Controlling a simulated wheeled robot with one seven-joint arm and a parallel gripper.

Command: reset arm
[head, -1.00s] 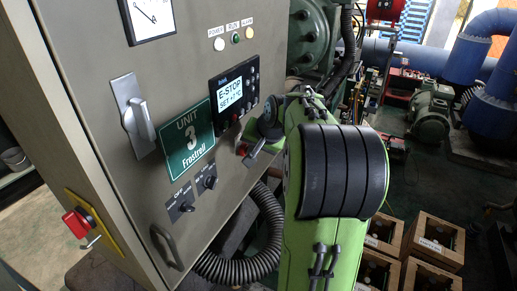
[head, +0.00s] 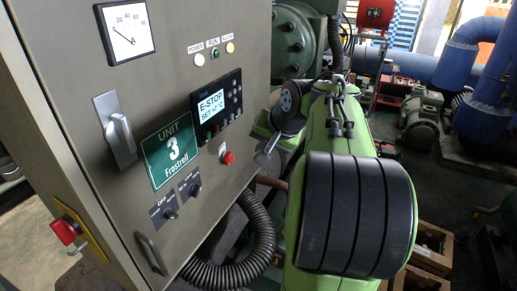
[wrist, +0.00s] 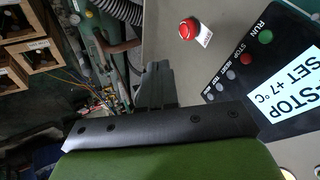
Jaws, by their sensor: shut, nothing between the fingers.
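My arm is green with a ribbed dark cover, and it stands in front of the control cabinet (head: 60,60) in the head view. My gripper (head: 263,158) is shut and empty, a little right of the red mushroom button (head: 227,158) on the panel. In the wrist view my dark gripper (wrist: 157,68) points along the panel, with the red button (wrist: 188,29) above and to its right. I see a gap between them in the picture. The display (head: 211,106) reads E-STOP, SET +7 °C.
Two rotary switches (head: 190,188) and a door handle (head: 151,253) sit low on the cabinet. A black corrugated hose (head: 255,255) bends close to my arm. Wooden crates (head: 430,250) stand on the floor at right. Blue pipes (head: 485,70) and a motor (head: 422,110) are behind.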

